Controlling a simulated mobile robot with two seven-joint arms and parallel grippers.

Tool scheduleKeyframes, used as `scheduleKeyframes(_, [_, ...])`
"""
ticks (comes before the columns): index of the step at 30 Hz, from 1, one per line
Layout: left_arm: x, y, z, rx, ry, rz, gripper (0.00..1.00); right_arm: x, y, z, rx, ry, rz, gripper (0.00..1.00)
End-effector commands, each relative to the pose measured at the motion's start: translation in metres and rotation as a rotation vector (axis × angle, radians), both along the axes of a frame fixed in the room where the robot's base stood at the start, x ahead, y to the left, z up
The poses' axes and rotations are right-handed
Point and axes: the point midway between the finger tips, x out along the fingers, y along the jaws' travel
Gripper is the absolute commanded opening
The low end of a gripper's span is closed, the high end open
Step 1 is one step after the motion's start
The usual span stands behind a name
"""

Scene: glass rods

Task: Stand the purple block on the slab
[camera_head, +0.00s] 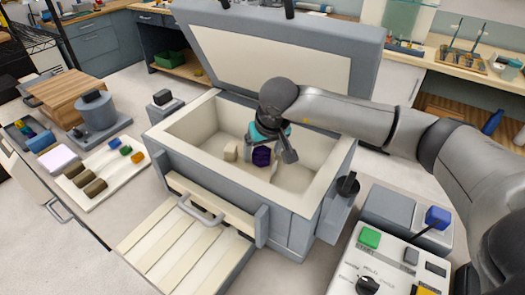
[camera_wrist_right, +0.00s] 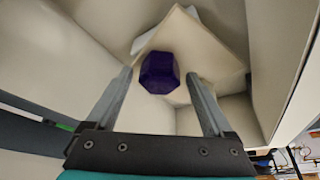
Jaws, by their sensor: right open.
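The purple block (camera_head: 262,157) is inside the open grey chest (camera_head: 233,187), which has a cream interior. In the right wrist view the dark purple, faceted block (camera_wrist_right: 160,73) appears between my two finger tips, against a cream plate (camera_wrist_right: 205,48). My right gripper (camera_head: 274,152) reaches down into the chest. It is open, with a finger on either side of the block and gaps showing. A pale slab (camera_head: 112,165) lies on the left worktop, bearing several brown and coloured pieces. My left gripper is not in view.
The chest's raised lid (camera_head: 275,55) stands behind my arm. A small cream block (camera_head: 231,151) is in the chest, left of the purple one. A slatted front door (camera_head: 185,245) hangs open. A control panel (camera_head: 385,262) is at lower right.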

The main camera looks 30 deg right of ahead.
Motion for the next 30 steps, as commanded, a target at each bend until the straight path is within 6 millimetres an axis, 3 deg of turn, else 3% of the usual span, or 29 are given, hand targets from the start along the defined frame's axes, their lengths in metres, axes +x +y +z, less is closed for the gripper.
scheduleKeyframes(9, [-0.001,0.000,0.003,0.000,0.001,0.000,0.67,-0.025,0.002,0.065,-0.003,-0.007,0.001,0.86])
scheduleKeyframes(15, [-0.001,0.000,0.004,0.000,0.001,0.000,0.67,-0.038,0.004,0.095,-0.001,-0.005,0.000,0.86])
scheduleKeyframes(21, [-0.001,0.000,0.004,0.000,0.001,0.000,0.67,-0.043,0.005,0.106,0.000,-0.003,0.000,0.86])
scheduleKeyframes(30, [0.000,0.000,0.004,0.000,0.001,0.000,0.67,-0.043,0.005,0.106,0.000,-0.002,0.000,0.86])
